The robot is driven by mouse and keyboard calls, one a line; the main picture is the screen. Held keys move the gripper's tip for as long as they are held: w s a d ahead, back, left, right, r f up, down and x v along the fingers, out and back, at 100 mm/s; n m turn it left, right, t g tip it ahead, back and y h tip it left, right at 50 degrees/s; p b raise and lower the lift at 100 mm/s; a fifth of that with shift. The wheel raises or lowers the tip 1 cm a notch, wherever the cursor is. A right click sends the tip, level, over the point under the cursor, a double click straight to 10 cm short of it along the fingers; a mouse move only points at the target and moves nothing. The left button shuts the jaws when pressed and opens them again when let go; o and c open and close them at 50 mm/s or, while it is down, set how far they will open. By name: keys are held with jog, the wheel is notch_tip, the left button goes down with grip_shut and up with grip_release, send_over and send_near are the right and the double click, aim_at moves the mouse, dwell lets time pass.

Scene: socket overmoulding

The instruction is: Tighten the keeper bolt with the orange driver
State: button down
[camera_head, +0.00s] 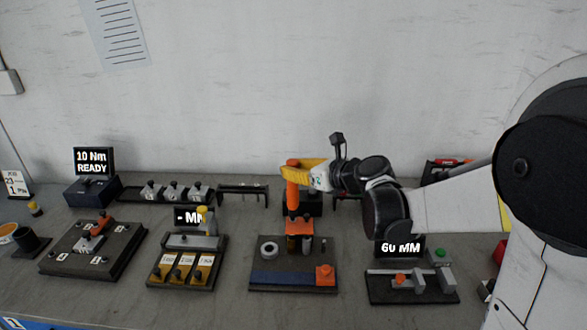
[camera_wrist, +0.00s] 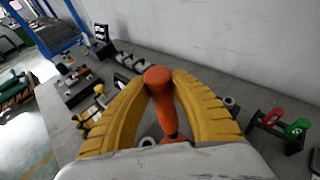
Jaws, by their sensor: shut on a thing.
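My gripper (camera_head: 297,172) has yellow fingers and is shut on the orange driver (camera_head: 292,195), above the middle fixture. The driver is upright, with its lower end just above or at an orange holder (camera_head: 299,226); I cannot tell if they touch. In the wrist view, the driver (camera_wrist: 163,100) stands between the two yellow fingers (camera_wrist: 160,85), its round top facing the camera. The keeper bolt cannot be clearly made out. A dark plate (camera_head: 92,249) at the left bears a grey and red-orange clamp-like part (camera_head: 95,232).
A display (camera_head: 93,161) at the back left reads "10 Nm READY". A fixture with yellow pockets (camera_head: 182,270) stands left of the middle one, and a "60 MM" gauge (camera_head: 412,286) to the right. Low racks (camera_head: 243,190) line the wall. Bare bench shows between fixtures.

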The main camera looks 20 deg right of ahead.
jog(key=shift+s+f+b, duration=0.1)
jog(key=shift+f+b, duration=0.75)
jog(key=shift+f, duration=0.25)
dwell(1.9)
jog(key=shift+r, duration=0.15)
jog(key=shift+r+p, duration=2.05)
jog(key=shift+r, duration=0.35)
